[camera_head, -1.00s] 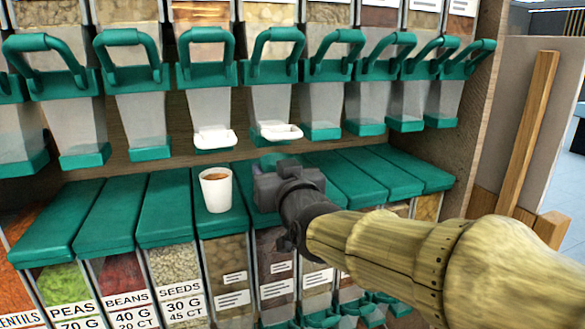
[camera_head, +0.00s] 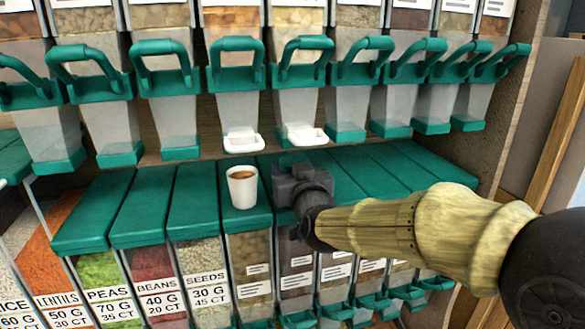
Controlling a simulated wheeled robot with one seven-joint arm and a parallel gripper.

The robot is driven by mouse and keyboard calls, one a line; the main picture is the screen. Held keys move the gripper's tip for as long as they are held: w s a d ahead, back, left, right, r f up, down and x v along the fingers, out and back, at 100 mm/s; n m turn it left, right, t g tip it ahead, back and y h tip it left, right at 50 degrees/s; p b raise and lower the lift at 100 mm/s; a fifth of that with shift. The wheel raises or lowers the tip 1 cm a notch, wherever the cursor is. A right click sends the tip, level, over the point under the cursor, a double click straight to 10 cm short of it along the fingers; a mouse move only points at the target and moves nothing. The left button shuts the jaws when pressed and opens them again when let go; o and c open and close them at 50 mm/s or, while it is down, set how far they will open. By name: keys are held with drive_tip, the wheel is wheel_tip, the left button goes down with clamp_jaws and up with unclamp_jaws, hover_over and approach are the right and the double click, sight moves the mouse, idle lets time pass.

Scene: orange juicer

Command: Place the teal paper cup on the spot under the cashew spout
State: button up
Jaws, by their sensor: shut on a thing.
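My gripper (camera_head: 291,184) is low over the teal bin lids, just right of a white cup. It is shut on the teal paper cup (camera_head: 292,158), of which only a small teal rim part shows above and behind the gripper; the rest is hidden. Two dispensers have white spouts: one above the white cup (camera_head: 243,143) and one just above and right of my gripper (camera_head: 307,136). I cannot read which is the cashew spout. Whether the teal cup touches the lid below cannot be told.
The white cup (camera_head: 243,188) with brown contents stands upright on a lid close to my gripper's left. Dispensers with teal handles (camera_head: 235,62) hang above. The lids to the right (camera_head: 385,172) are clear. A wooden side panel (camera_head: 510,130) bounds the right.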

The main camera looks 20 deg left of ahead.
drive_tip(key=shift+f, duration=0.5)
drive_tip(key=shift+f, duration=0.15)
drive_tip(key=o, duration=0.9)
drive_tip(key=shift+o, duration=0.2)
